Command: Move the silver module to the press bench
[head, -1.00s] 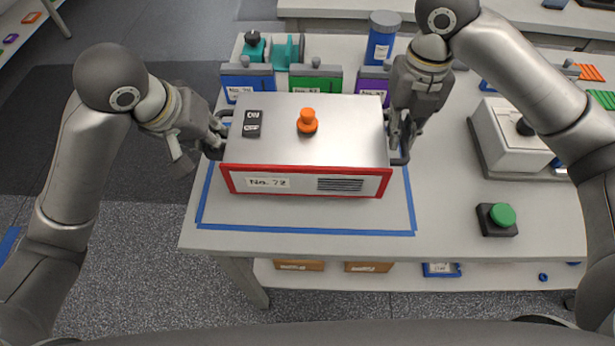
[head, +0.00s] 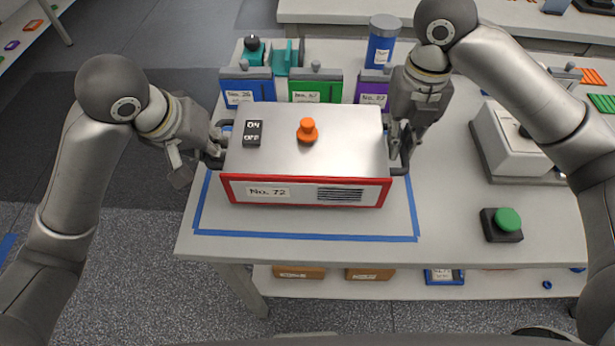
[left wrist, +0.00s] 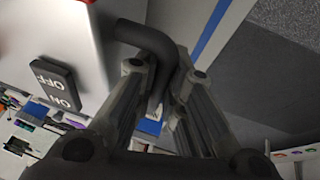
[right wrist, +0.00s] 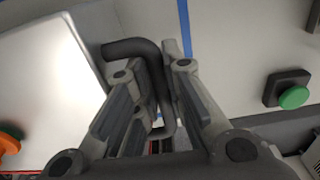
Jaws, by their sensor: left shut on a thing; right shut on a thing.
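The silver module (head: 350,135), with a red-framed front labelled No. 72, is over the blue-taped area (head: 305,236) of the table. An orange knob (head: 307,131) and a black ON/OFF switch (head: 253,132) are on its top. My left gripper (head: 218,146) is shut on the dark handle at its left side; that handle also shows in the left wrist view (left wrist: 150,36). My right gripper (head: 400,143) is shut on the right-side handle, seen in the right wrist view (right wrist: 130,46). I cannot tell whether the module's underside touches the table.
Blue (head: 247,88), green (head: 315,88) and purple (head: 373,88) modules stand close behind, with a blue canister (head: 381,42). A white device (head: 510,135) and a green button (head: 507,220) are on the right. A lower shelf (head: 390,288) holds small boxes. Another bench (head: 330,10) is at the back.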

